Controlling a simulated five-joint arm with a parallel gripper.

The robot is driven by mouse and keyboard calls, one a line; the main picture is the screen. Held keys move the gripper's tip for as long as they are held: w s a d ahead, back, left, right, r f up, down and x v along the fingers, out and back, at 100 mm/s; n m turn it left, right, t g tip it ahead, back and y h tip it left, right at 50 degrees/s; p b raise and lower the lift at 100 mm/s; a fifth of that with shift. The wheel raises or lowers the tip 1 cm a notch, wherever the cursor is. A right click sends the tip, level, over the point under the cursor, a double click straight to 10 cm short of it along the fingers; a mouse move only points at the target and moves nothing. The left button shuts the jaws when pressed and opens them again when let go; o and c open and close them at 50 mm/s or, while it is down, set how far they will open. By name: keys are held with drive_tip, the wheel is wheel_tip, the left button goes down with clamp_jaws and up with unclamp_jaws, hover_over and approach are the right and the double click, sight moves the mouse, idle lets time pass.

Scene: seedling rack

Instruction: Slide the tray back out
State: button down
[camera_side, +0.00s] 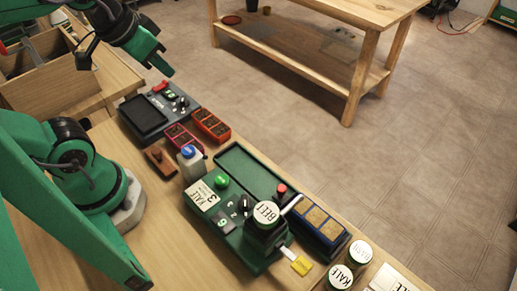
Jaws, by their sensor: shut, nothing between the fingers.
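A dark blue tray with tan cells (318,228) lies against the right side of a green machine (243,172) on the wooden bench. Part of its near left edge is hidden by the machine. Two smaller trays, one dark red (184,138) and one orange (211,126), lie farther back beside a dark device. I cannot tell which tray the task means. My gripper (164,67) is at the upper left, raised above the bench and apart from all the trays. It is shut and empty.
The dark device (147,115) has a black panel and knobs. A white bottle with a blue cap (191,164) and a brown block (160,160) stand near it. A jar labelled BEET (266,214) sits on the green machine. More labelled jars (340,277) stand at the near right.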

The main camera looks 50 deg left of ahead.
drive_tip(key=c, duration=2.1)
unclamp_jaws()
drive_tip(key=o, duration=0.5)
drive_tip(key=shift+w+d, duration=0.1)
drive_tip(key=shift+o, duration=0.2)
drive_tip(key=m+g, duration=0.2)
drive_tip(key=g, duration=0.4)
hover_over(282, 188)
wheel_tip(282, 188, down, 13)
drive_tip(key=shift+w+r, duration=0.1)
drive_tip(key=shift+d+f, duration=0.2)
drive_tip(key=shift+f, duration=0.05)
drive_tip(key=shift+f, duration=0.15)
drive_tip(key=shift+a+f, duration=0.2)
drive_tip(key=shift+f, duration=3.55)
